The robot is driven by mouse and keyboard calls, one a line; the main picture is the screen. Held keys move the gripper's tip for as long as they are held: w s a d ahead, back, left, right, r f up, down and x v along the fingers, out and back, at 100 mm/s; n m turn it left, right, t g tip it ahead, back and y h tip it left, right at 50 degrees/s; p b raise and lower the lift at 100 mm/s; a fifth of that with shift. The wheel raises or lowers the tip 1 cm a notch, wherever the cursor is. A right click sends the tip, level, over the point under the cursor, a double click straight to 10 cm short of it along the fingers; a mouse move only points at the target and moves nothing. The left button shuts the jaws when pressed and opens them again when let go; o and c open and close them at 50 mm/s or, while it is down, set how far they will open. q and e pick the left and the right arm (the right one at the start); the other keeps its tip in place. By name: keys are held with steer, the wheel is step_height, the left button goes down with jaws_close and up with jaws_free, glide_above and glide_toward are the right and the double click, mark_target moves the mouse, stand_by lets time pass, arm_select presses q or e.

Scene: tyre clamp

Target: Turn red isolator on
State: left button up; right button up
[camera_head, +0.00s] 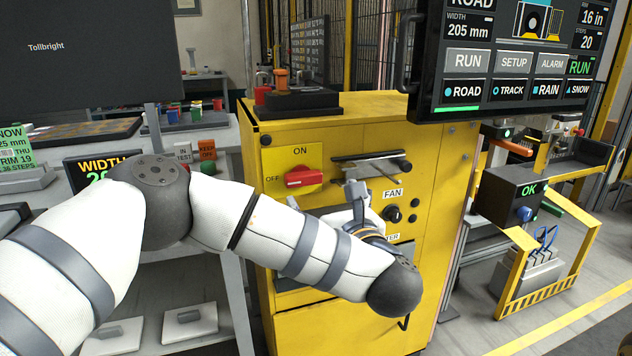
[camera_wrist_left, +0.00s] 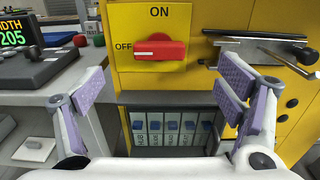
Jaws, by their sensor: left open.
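The red isolator (camera_head: 304,177) is a red rotary handle on a yellow plate on the front of the yellow cabinet. Its handle lies nearly level, and its white mark is on the left, beside the word OFF; ON is printed above. It also shows in the left wrist view (camera_wrist_left: 159,50), at the top centre. My left gripper (camera_wrist_left: 165,85) is open and empty, its purple-padded fingers spread on either side below the handle, not touching it. In the head view the left gripper (camera_head: 355,192) is partly hidden by my own arm. My right gripper is not in view.
A metal latch bar (camera_head: 370,164) sticks out right of the isolator, close to the right finger in the wrist view. A black FAN knob (camera_head: 393,214) sits lower right. A large screen (camera_head: 515,60) hangs at upper right.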

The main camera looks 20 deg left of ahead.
mark_target(305, 176)
arm_select(q)
steer(key=x, duration=1.2)
steer(key=shift+s+a+f+b, duration=0.1)
steer(key=shift+b, duration=0.3)
steer(key=c, duration=1.2)
